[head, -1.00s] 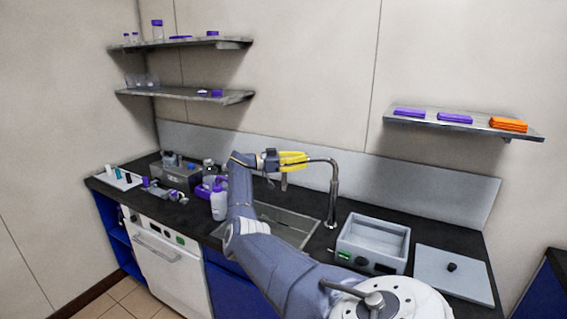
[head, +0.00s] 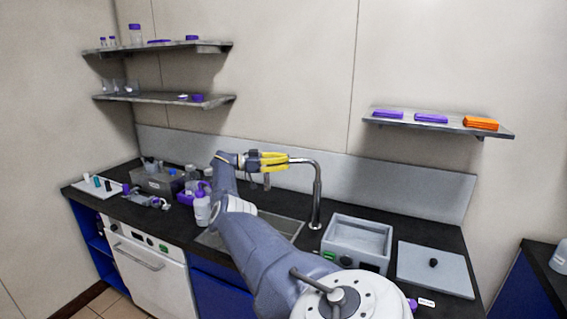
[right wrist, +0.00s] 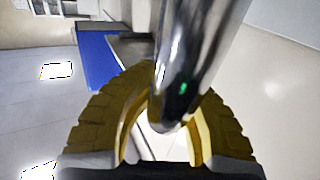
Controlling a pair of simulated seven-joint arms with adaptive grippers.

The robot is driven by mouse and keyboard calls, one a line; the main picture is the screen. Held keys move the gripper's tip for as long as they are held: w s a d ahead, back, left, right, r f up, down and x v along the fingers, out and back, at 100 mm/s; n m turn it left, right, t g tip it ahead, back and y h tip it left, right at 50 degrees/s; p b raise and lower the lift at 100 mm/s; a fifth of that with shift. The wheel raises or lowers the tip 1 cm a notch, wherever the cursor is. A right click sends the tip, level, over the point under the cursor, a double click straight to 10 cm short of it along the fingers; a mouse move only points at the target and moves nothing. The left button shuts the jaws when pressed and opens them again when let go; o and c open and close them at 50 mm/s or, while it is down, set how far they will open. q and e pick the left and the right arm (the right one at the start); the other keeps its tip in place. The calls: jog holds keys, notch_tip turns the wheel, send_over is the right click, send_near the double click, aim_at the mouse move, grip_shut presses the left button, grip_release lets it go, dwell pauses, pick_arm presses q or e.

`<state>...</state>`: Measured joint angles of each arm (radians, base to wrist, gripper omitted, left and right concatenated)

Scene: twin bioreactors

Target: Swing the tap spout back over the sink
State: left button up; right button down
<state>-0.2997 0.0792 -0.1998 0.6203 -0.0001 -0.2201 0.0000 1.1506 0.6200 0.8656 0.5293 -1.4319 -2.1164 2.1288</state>
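The tap is a chrome post (head: 317,200) with a bent spout (head: 303,160), standing at the back right of the sink (head: 290,227). The spout reaches left in the head view, and its end hangs down below my fingers. My right gripper (head: 276,161), with yellow fingers, is at the spout. In the right wrist view the shiny spout (right wrist: 183,70) runs between the two fingers, which close in on it from both sides. The spout hides part of the fingertips. My right arm covers part of the sink. My left gripper is not in view.
A white bottle (head: 202,208) and a purple rack stand left of the sink. A grey bath (head: 357,240) and a flat lid (head: 435,268) lie right of the tap. Shelves (head: 165,98) hang on the wall above. The wall panel is close behind the tap.

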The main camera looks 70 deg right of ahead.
jog(key=shift+s+d+r, duration=0.15)
jog(key=shift+s+r, duration=0.05)
jog(key=shift+r, duration=0.2)
jog(key=c, duration=1.7)
grip_release()
jog(key=shift+d+f, duration=0.1)
jog(key=shift+o, duration=2)
jog(key=shift+w+f, duration=0.1)
jog(key=shift+f, duration=0.05)
jog(key=shift+r, duration=5)
